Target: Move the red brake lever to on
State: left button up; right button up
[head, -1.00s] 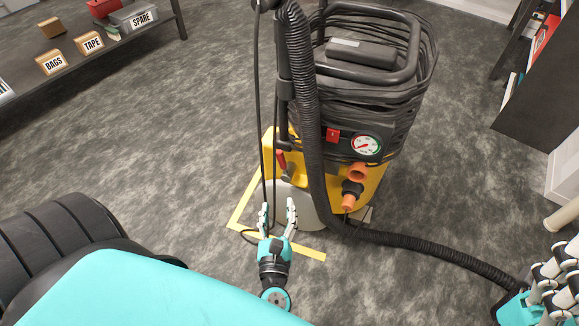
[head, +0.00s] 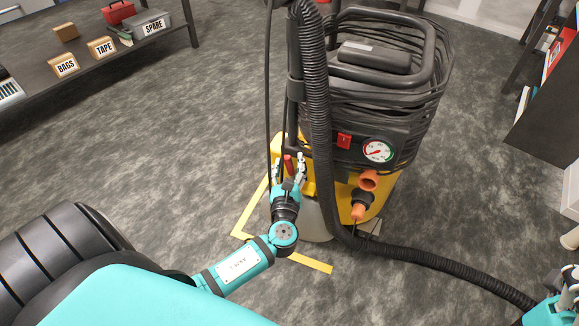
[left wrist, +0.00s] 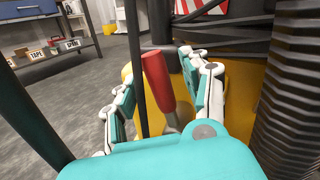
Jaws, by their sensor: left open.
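The red brake lever (head: 288,163) stands low on the yellow base (head: 354,195) of the extractor, partly hidden by my gripper in the head view. In the left wrist view, the lever (left wrist: 158,82) has a red grip on a grey stem and leans a little to the left. My left gripper (head: 289,168) is open, with its fingers on either side of the lever. In the left wrist view, the fingers (left wrist: 160,75) show gaps to the red grip. A thin dark cable (left wrist: 136,65) also runs between the fingers, left of the lever. My right gripper (head: 570,290) shows only partly at the right edge.
A ribbed black hose (head: 318,110) hangs just right of my left gripper and runs along the floor to the right. A gauge (head: 378,150) and a red switch (head: 344,141) sit above. Yellow tape (head: 302,262) marks the floor. The carpet at left is clear.

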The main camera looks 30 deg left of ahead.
pick_arm(q)
jog(key=shift+c, duration=0.4)
grip_shut()
